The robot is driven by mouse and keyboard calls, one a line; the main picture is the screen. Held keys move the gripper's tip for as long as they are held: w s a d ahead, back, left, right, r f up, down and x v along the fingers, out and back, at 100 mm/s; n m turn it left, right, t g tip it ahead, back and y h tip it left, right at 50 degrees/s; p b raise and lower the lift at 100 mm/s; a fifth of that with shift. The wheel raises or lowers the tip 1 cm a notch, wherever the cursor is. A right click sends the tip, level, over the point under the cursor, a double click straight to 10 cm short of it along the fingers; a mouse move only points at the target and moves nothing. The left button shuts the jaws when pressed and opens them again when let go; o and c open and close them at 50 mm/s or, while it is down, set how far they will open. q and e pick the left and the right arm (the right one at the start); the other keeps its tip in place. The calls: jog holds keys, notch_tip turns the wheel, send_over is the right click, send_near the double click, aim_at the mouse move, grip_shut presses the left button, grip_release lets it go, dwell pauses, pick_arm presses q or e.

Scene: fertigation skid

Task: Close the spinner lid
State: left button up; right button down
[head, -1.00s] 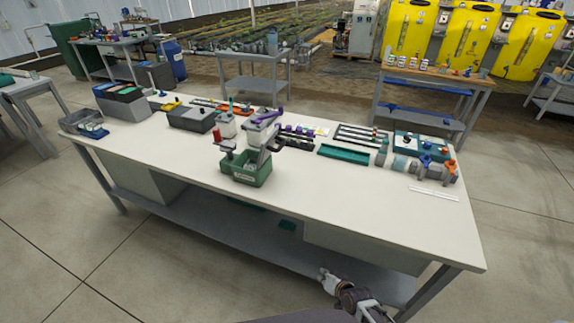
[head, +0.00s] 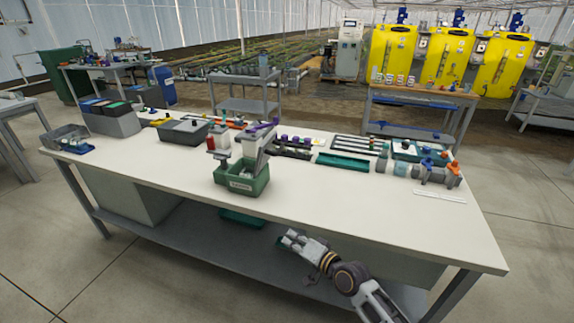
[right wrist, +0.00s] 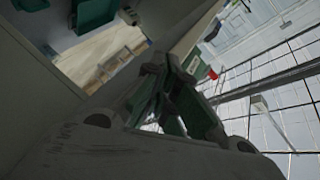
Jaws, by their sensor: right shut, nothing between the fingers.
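I cannot make out for certain which item is the spinner or its lid. A small grey and white device with a purple top (head: 262,130) stands behind a green bin (head: 241,184) near the bench's middle; whether any lid on it is open is too small to tell. My right gripper (head: 286,238) is shut and empty, in front of the bench's near edge and below the top, well apart from the device. In the right wrist view its dark fingers (right wrist: 172,92) are together. My left gripper is not in view.
The white bench top (head: 350,215) is clear at front right. Grey pipe fittings with orange and blue handles (head: 436,170) stand at the right, beside a teal tray (head: 343,161).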

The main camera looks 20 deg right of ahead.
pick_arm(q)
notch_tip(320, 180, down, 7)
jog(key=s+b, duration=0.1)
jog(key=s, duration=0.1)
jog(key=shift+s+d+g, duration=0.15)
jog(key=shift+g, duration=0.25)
pick_arm(e)
jog(key=w+d+r+m+t+h, duration=0.2)
jog(key=w+d+r+m+t, duration=0.1)
jog(key=r+m, duration=0.3)
jog(key=w+d+r+m+t+h, duration=0.1)
jog(key=w+d+r+m+t, duration=0.3)
jog(key=d+r+m+t, duration=0.1)
notch_tip(320, 180, up, 3)
jog(key=shift+w+d+f+m+h, duration=0.2)
jog(key=shift+d+m+h, duration=0.2)
jog(key=shift+d+m, duration=0.4)
jog(key=shift+w+a, duration=0.1)
jog(key=shift+a, duration=0.1)
